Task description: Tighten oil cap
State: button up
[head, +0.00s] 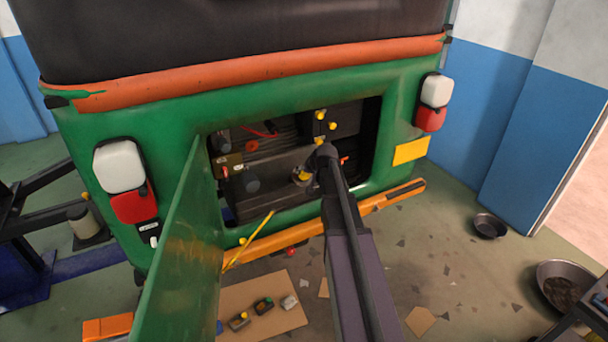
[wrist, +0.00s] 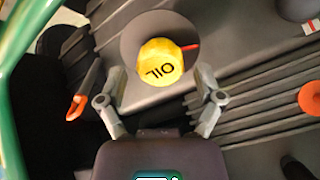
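The yellow oil cap (wrist: 160,62), marked "OIL", sits on a dark grey round seat in the wrist view. A short red mark (wrist: 191,46) shows beside it. My gripper (wrist: 161,74) is open, with one finger on each side of the cap. A gap shows between each finger and the cap, so I see no contact. How deep the fingertips reach cannot be told. In the head view, a yellow cap (head: 304,175) shows in the engine bay beside the end of my arm, which partly hides the area.
The green vehicle's rear hatch (head: 180,245) stands open left of the bay. An orange-tipped lever (wrist: 76,108) and an orange round part (wrist: 310,98) flank the gripper. Ribbed engine casing (wrist: 245,120) lies close by. A yellow rod (head: 250,238) leans at the bay's lower edge.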

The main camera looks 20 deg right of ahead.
jog(key=c, duration=0.8)
jog(key=shift+m, duration=2)
